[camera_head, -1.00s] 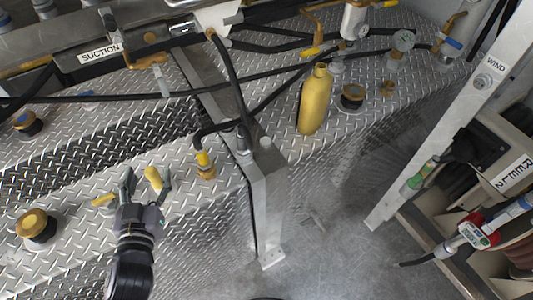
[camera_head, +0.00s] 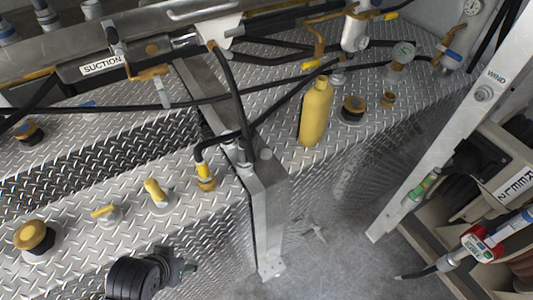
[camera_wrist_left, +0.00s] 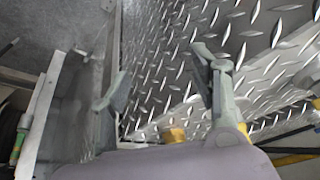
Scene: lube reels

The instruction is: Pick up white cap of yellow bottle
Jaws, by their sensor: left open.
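The yellow bottle (camera_head: 315,112) stands upright on the diamond-plate deck, right of the steel post. I cannot make out a white cap on it or beside it. My left gripper (camera_head: 185,269) is low in the head view, in front of the deck's front edge and well away from the bottle. In the left wrist view its two fingers (camera_wrist_left: 152,80) are spread apart with nothing between them. The bottle does not show clearly in the wrist view. My right gripper is not in view.
Yellow-handled valves (camera_head: 155,191) and a brass cap (camera_head: 34,236) stand on the near deck. A steel post (camera_head: 268,195) divides the decks. Black hoses (camera_head: 250,92) cross behind and left of the bottle. Another brass cap (camera_head: 353,107) is right of it. Reels stand at right.

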